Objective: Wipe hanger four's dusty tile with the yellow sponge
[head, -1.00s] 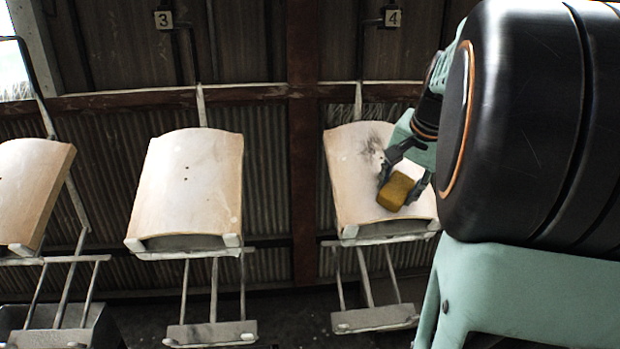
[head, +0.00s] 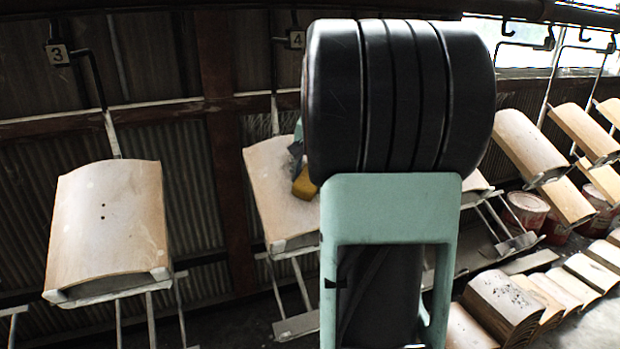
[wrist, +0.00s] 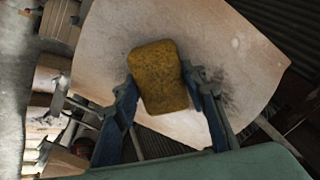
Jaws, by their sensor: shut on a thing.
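The yellow sponge (wrist: 160,78) is held between the two fingers of my gripper (wrist: 165,90) in the wrist view. Hanger four's tile (wrist: 225,40), a pale curved tile, lies behind it. A dark dust smudge (wrist: 228,92) shows beside the right finger. I cannot tell whether the sponge touches the tile. In the head view, the tile (head: 268,185) hangs under the sign marked 4 (head: 297,40). My arm covers its right part and most of the gripper. The sponge (head: 304,184) shows just left of my arm.
Hanger three's tile (head: 108,220) hangs to the left, below the sign marked 3 (head: 58,54). More tiles (head: 530,145) hang at the right. Stacked tiles (head: 500,305) and reddish buckets (head: 527,210) stand on the floor at lower right.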

